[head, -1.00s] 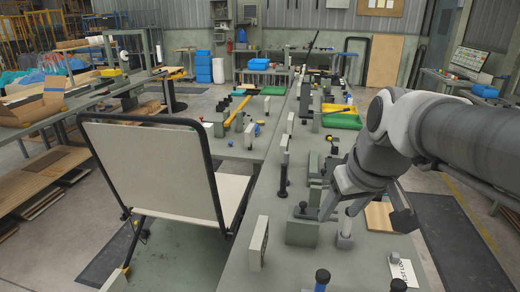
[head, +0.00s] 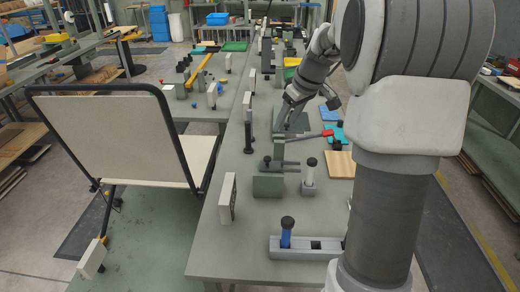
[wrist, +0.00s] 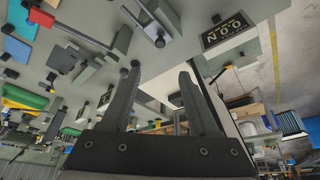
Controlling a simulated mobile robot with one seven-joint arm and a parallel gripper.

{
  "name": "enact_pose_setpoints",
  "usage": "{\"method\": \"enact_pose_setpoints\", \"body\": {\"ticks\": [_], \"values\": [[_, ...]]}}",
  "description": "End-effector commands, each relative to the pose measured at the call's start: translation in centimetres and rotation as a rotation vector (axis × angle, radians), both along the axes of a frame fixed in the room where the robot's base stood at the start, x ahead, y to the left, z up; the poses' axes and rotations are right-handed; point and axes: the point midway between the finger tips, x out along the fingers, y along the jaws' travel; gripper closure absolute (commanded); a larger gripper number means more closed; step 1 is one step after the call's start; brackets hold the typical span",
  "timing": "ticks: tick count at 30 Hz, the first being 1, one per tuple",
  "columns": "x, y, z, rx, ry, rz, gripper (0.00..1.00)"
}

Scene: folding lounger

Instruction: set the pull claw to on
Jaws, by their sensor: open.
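My gripper is open and empty in the wrist view (wrist: 160,78), its two dark fingers well apart. In the head view it is small and partly hidden, at the end of my arm (head: 308,106), over the bench's middle. No part is plainly marked as the pull claw, so I cannot tell which one it is. Candidates on the bench are a red-handled lever (head: 318,135), a grey post with a black knob (head: 310,176) and a blue post with a black knob (head: 286,238) in a slotted grey base. No contact with the fingers shows.
A long grey-green bench (head: 215,235) carries several fixtures, including a green block (head: 268,187), a white upright plate (head: 228,198) and a wooden board (head: 340,165). A folding lounger (head: 100,130) with a pale panel stands at left. My arm hides the bench's right front.

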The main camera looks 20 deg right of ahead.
Motion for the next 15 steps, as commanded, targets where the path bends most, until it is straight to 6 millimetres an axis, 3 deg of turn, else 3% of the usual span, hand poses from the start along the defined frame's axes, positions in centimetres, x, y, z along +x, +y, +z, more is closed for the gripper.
{"method": "enact_pose_setpoints", "body": {"ticks": [5,15], "values": [[0.8,0.4,-2.4,0.002,0.004,0.000,0.39],[3.4,1.5,-9.2,0.001,0.005,0.000,0.39]]}}
